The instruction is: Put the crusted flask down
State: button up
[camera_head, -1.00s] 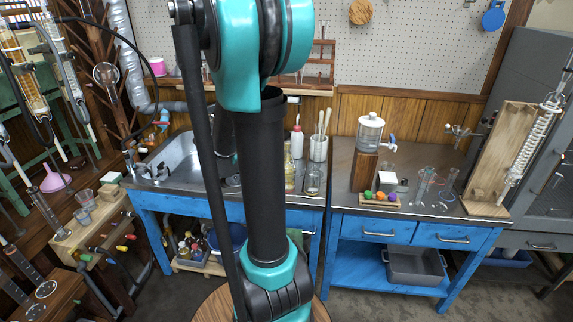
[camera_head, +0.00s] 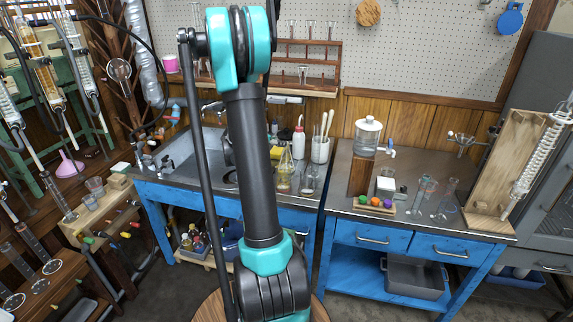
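A conical glass flask (camera_head: 284,172) with a yellowish tint stands at the right end of the sink bench (camera_head: 304,200). Another conical flask (camera_head: 446,203) stands on the right bench among clear glassware. I cannot tell from this view which flask, if any, is the crusted one. My arm rises through the middle of the head view and bends at the top. My gripper cannot be made out; the arm covers part of the sink area behind it.
The sink (camera_head: 188,158) lies left of my arm. A wash bottle (camera_head: 298,143) and a white jar of rods (camera_head: 320,149) stand by the flask. A glass dispenser (camera_head: 367,136) and a tray of coloured balls (camera_head: 375,204) are on the right bench, near a wooden stand (camera_head: 507,165).

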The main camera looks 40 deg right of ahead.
send_over(287, 157)
jog(key=w+d, duration=0.1)
jog(key=w, duration=0.1)
jog(key=shift+f, duration=2.15)
jog(key=shift+s, duration=0.1)
grip_shut()
